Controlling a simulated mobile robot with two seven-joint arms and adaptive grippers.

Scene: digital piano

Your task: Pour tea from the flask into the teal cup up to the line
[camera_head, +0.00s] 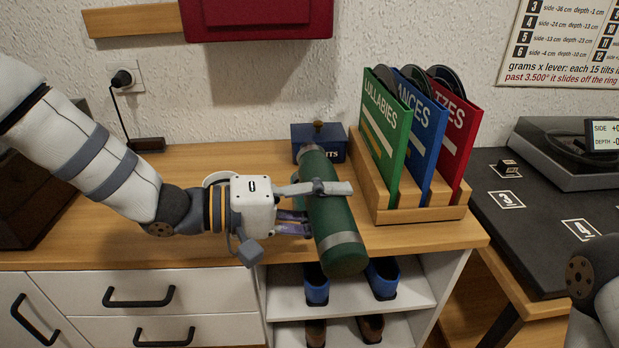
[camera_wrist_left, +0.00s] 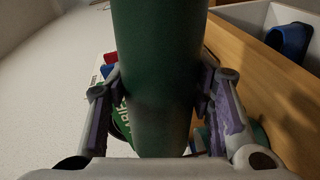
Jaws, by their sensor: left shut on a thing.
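The dark green flask (camera_head: 333,222) is in the middle of the head view. Its narrow neck points toward the wall and its banded base toward me, over the cabinet's front edge. Its exact tilt is hard to tell. My left gripper (camera_head: 318,205) is shut around the flask's body. In the left wrist view the flask (camera_wrist_left: 160,70) fills the space between both fingers (camera_wrist_left: 155,105). I cannot make out the teal cup for sure. A white round rim (camera_head: 216,178) shows partly behind my left wrist. My right gripper is out of view; only part of that arm shows at the lower right.
A blue box (camera_head: 331,143) stands behind the flask's neck. To the right, a wooden rack (camera_head: 427,213) holds green, blue and red record sleeves. The wooden top (camera_head: 180,160) is fairly clear behind my left arm. Shoes (camera_head: 383,278) sit on shelves below.

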